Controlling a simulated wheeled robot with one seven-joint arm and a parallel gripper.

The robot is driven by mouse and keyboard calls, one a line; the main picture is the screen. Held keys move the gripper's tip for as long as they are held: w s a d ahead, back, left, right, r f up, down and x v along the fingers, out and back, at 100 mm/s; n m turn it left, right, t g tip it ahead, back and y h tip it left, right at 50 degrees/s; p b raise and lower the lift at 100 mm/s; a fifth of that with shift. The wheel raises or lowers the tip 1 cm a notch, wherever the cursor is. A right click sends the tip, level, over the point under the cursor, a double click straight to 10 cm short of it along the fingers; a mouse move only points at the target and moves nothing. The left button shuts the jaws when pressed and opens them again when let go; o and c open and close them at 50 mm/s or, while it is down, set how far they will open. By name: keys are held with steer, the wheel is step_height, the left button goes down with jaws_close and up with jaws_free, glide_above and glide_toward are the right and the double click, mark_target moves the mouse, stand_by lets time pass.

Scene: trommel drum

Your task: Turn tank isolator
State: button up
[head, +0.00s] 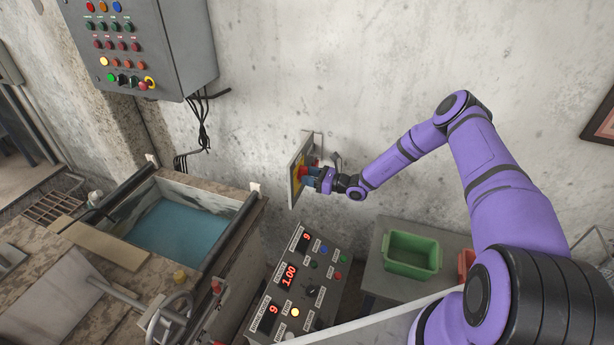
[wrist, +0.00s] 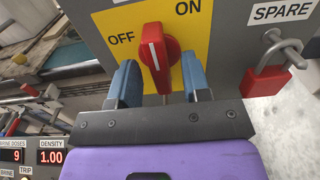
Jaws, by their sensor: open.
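The tank isolator is a red rotary handle (wrist: 158,55) on a yellow plate (wrist: 208,22) marked OFF and ON, fixed to a grey box (head: 299,166) on the wall. The handle's white line points up and slightly left, on the OFF side of the plate. My gripper (wrist: 160,82) is open, with one blue finger on each side of the handle. Gaps show between the fingers and the handle. In the head view the handle (head: 304,171) is partly hidden by my gripper (head: 313,178).
A red padlock (wrist: 268,84) hangs from a hasp beside the plate, near a SPARE label. Below are a control console (head: 305,285) with red displays, a green bin (head: 410,255) and a tank of blue liquid (head: 180,228). A control cabinet (head: 150,45) hangs upper left.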

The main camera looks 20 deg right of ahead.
steer(key=shift+w+a, duration=0.3)
steer(key=shift+a, duration=0.15)
jaws_close()
